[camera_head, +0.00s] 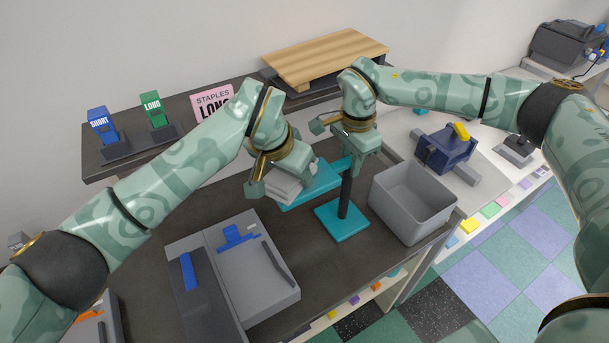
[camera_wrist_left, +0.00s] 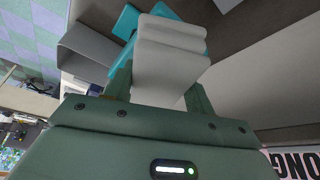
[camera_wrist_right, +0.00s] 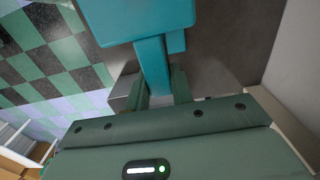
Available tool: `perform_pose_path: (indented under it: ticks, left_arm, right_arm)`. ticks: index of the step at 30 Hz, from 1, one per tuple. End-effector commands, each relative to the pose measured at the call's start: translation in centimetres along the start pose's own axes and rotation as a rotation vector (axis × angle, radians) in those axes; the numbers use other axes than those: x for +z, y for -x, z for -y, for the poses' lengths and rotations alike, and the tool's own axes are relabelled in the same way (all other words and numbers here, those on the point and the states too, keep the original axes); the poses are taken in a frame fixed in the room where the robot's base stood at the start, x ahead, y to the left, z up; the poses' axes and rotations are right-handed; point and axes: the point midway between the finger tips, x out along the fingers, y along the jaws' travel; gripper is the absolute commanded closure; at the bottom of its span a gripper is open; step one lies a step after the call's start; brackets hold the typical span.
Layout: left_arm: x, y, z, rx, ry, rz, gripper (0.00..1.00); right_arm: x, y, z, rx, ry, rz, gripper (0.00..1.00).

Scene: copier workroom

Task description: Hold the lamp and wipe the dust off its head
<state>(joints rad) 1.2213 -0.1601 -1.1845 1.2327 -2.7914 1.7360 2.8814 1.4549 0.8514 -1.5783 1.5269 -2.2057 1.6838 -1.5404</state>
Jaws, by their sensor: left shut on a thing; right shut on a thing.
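The teal lamp stands upright on its square base (camera_head: 342,222), with a dark post (camera_head: 345,195). Its flat teal lamp head (camera_head: 316,186) reaches left; it fills the top of the right wrist view (camera_wrist_right: 135,20). My right gripper (camera_head: 354,152) is shut on the lamp's teal arm (camera_wrist_right: 153,68) near the post's top. My left gripper (camera_head: 282,176) is shut on a folded pale grey cloth (camera_wrist_left: 170,68), at the lamp head's left end. The cloth (camera_head: 289,188) overlaps the head in view; I cannot tell whether they touch. I cannot make out dust.
A grey open bin (camera_head: 412,199) stands right of the lamp. A grey device with blue parts (camera_head: 262,278) lies at the front left. A navy device with a yellow part (camera_head: 444,148) is at the right. Staplers and a wooden board (camera_head: 325,57) occupy the raised back shelf.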

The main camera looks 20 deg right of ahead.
Motion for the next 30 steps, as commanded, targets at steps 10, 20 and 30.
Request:
perform_pose_path:
  ticks: [10, 20, 30]
  left_arm:
    - [2.4, 0.8, 1.4, 0.000, 0.002, 0.001, 0.64]
    - [4.6, 1.5, 2.6, 0.000, 0.003, 0.001, 0.64]
    - [5.9, 2.0, 3.2, 0.000, 0.002, 0.001, 0.64]
  right_arm:
    - [-0.3, -0.2, 0.0, 0.001, -0.006, -0.007, 1.00]
    - [-0.4, -0.2, 0.0, 0.000, -0.006, -0.007, 1.00]
    - [-0.3, -0.2, 0.0, 0.000, -0.006, -0.007, 1.00]
